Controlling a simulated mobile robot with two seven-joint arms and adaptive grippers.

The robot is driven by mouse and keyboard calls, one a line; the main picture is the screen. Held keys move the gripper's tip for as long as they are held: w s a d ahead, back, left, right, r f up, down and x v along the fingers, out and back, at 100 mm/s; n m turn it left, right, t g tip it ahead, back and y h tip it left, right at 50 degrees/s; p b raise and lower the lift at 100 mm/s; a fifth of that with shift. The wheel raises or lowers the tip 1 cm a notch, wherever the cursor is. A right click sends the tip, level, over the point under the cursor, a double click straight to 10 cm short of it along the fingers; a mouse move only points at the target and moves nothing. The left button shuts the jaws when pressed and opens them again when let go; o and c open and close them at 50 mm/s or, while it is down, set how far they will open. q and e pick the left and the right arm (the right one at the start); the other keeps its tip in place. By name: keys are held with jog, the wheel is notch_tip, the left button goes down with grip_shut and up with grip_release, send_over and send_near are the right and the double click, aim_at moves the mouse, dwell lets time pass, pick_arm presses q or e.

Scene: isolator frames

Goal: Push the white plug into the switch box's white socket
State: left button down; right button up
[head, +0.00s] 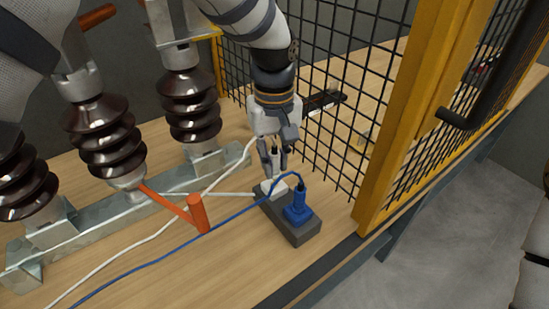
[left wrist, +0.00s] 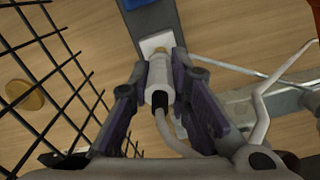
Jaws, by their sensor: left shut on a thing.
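The grey switch box (head: 291,229) lies on the wooden bench; a blue plug (head: 297,207) with a blue cable stands on its nearer end. My left gripper (head: 274,167) points down over the box's far end. In the left wrist view my left gripper (left wrist: 160,66) is shut on the white plug (left wrist: 158,80), whose cable trails back towards the camera. The white socket (left wrist: 157,42) is just in front of the plug's tan tip, and I cannot tell whether they touch. In the head view the white socket (head: 267,187) is partly hidden. My right gripper is not in view.
A yellow-framed mesh door (head: 385,130) stands close right of the box. An orange lever (head: 197,212) and a metal frame with brown ribbed insulators (head: 103,135) stand to the left. White and blue cables cross the bench.

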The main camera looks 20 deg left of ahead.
aim_at(275, 170)
pick_arm(q)
jog(key=shift+f, duration=1.5)
jog(key=c, duration=1.4)
grip_release()
notch_tip(275, 170, up, 12)
jog(key=shift+r, duration=0.1)
